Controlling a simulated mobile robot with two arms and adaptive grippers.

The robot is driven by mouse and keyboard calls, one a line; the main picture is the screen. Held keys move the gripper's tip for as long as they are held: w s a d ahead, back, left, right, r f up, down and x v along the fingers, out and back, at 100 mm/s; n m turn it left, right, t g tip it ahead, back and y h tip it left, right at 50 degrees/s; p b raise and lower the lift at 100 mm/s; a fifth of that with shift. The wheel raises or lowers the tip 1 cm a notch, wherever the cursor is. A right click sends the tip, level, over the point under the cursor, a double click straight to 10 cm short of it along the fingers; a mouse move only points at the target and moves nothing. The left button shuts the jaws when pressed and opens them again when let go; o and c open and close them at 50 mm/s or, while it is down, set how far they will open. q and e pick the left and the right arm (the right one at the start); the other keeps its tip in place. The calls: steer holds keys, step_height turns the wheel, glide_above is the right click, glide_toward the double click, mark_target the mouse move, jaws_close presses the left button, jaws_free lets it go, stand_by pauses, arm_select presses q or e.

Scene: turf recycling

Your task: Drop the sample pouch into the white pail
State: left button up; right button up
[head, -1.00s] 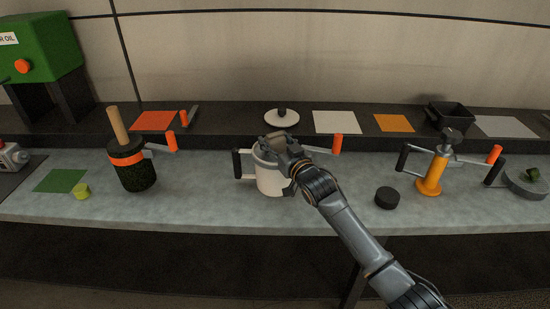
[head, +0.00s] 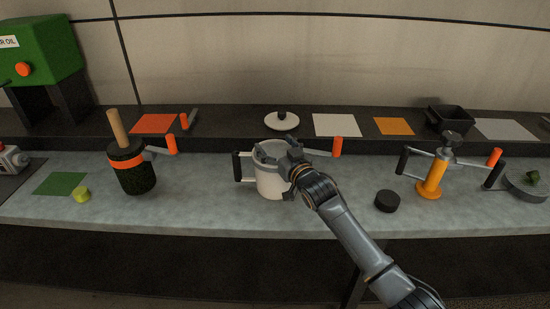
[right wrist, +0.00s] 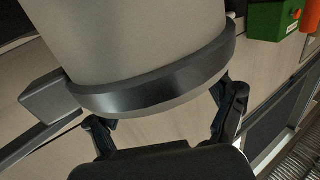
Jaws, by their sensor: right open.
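The white pail (head: 270,184) stands upright on the grey counter, with a black handle on its left side. My right gripper (head: 272,153) is open over the pail's mouth, its fingers spread at the rim. In the right wrist view, the fingers of the right gripper (right wrist: 165,112) stand apart, and a large pale rounded body with a dark band, which looks like the pail (right wrist: 145,40), fills the middle. I see no sample pouch in either current view; the pail's inside is mostly hidden by the gripper. My left gripper is out of view.
A dark green canister (head: 136,175) with a wooden handle stands left of the pail. A black puck (head: 387,201) and an orange-based press (head: 431,184) stand to the right. A white lid (head: 282,120) lies on the shelf behind. The counter directly left of the pail is clear.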

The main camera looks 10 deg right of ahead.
steer(key=v, duration=1.2)
steer(key=shift+r, duration=0.1)
